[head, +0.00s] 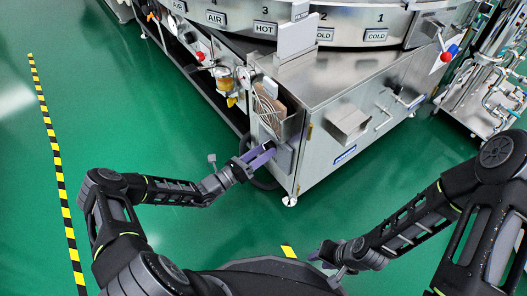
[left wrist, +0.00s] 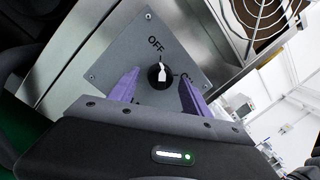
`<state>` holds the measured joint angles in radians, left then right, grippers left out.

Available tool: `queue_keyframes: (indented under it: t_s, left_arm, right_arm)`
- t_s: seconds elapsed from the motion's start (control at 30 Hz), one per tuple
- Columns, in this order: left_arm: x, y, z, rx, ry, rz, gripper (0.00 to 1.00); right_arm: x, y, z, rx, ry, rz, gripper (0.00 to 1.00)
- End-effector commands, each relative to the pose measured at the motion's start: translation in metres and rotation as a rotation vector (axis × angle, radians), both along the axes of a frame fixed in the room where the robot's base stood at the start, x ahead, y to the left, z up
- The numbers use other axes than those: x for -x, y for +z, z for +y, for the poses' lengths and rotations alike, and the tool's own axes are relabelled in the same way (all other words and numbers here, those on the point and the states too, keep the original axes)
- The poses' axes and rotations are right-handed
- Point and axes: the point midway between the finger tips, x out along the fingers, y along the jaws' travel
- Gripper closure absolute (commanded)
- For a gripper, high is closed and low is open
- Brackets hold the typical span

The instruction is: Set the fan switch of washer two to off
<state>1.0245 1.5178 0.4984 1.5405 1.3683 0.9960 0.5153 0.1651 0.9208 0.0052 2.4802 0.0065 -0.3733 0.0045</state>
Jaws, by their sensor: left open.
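The fan switch is a round black knob with a white pointer (left wrist: 161,76) on a grey square plate (left wrist: 125,50). The pointer is directed up toward the OFF label (left wrist: 156,44). Another label right of the knob is partly hidden by a finger. In the head view the plate (head: 285,160) is on the near end of the steel washer cabinet. My left gripper (left wrist: 160,88) is open, its purple fingers on either side of the knob with visible gaps. It also shows in the head view (head: 265,156). My right gripper (head: 322,257) is low, away from the washer; its jaw state is unclear.
A wire fan guard (left wrist: 255,15) is beside the plate. The steel cabinet (head: 330,90) has handles and a protruding box (head: 350,124). A gauge (head: 243,77) and red-knobbed valve stand left of it. Green floor is clear around, with striped tape (head: 56,150) at left.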

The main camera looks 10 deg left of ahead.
Motion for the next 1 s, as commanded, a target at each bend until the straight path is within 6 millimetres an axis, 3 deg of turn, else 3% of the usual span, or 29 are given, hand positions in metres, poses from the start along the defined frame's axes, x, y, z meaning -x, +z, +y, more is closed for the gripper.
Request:
queue_keyframes:
  t_s: [0.17, 0.6, 1.0]
  left_arm:
    - [0.01, -0.001, 0.009, -0.002, 0.001, 0.001, 0.44]
    - [0.057, -0.009, 0.048, 0.0, 0.001, 0.002, 0.44]
    - [0.06, -0.01, 0.049, 0.001, 0.0, 0.001, 0.44]
  right_arm:
    - [0.001, 0.005, 0.0, 0.0, 0.001, 0.002, 0.64]
    - [0.003, 0.017, 0.0, -0.001, 0.004, 0.008, 0.64]
    - [0.003, 0.017, 0.0, -0.001, 0.004, 0.008, 0.64]
